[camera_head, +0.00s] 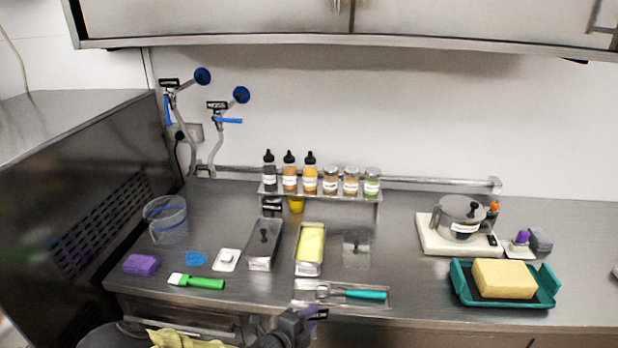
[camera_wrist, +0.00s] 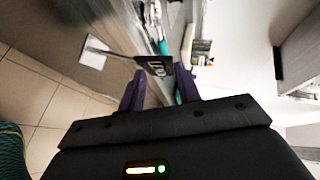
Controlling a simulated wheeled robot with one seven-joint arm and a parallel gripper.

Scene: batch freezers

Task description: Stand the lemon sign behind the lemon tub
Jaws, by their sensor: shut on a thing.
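My gripper (camera_head: 308,315) is at the counter's front edge, below the spatula tray in the head view. In the wrist view my gripper (camera_wrist: 160,72) has its purple fingers shut on the black plate of a small sign (camera_wrist: 153,65). A thin stem runs from the plate to a square white base (camera_wrist: 93,54). The sign is tilted in that view and its lettering is unreadable. In the head view only a dark bit of the sign (camera_head: 322,313) shows. The lemon tub, a metal pan with pale yellow contents (camera_head: 310,245), stands at mid-counter, beyond my gripper.
A lidded metal pan (camera_head: 262,245) stands left of the lemon tub, and a clear lid (camera_head: 356,250) lies right. Behind is a bottle rack (camera_head: 320,195). A tray with a teal-handled spatula (camera_head: 350,295) lies in front. A green tray with a sponge (camera_head: 503,283) is far right.

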